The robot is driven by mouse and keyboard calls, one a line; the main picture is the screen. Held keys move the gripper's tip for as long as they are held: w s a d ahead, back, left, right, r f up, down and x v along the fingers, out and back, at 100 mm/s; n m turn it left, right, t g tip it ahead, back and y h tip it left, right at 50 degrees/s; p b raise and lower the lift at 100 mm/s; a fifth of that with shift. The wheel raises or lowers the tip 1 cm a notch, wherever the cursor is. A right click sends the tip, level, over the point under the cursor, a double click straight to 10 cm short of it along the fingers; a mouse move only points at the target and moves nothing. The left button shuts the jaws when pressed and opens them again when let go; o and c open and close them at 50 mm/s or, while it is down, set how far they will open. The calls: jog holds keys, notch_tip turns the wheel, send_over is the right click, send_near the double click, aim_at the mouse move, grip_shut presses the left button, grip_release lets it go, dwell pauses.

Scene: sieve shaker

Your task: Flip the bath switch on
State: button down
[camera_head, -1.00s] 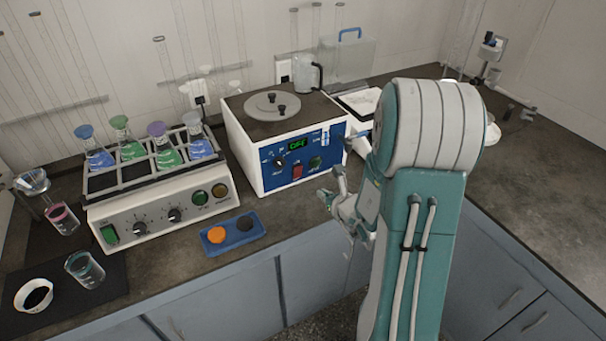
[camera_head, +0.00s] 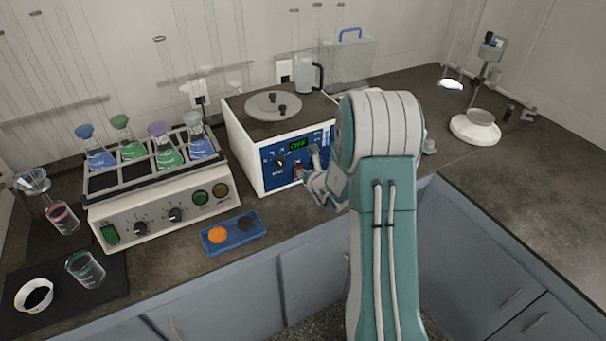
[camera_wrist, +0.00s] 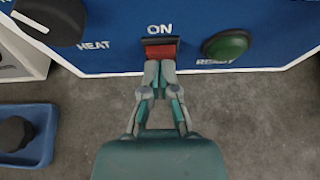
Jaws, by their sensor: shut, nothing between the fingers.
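The bath (camera_head: 254,166) is a white box with a blue front panel and a green display that reads OFF. A red rocker switch (camera_wrist: 161,50) sits under the word ON in the wrist view, with a dark upper edge. My gripper (camera_wrist: 159,66) is shut and empty, its fingertips at the lower edge of the switch; I cannot tell if they touch it. In the head view my gripper (camera_head: 302,178) is at the panel's lower middle and covers part of the switch.
A blue tray (camera_head: 232,241) with two stoppers lies in front. A shaker with several flasks (camera_head: 160,213) stands to the left.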

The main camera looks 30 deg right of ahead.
jog(key=shift+w+a+r+g, duration=0.2)
jog(key=shift+w+g, duration=0.25)
jog(key=shift+g, duration=0.45)
jog(key=shift+f, duration=0.1)
jog(key=shift+s+r, duration=0.1)
jog(key=shift+r, duration=0.7)
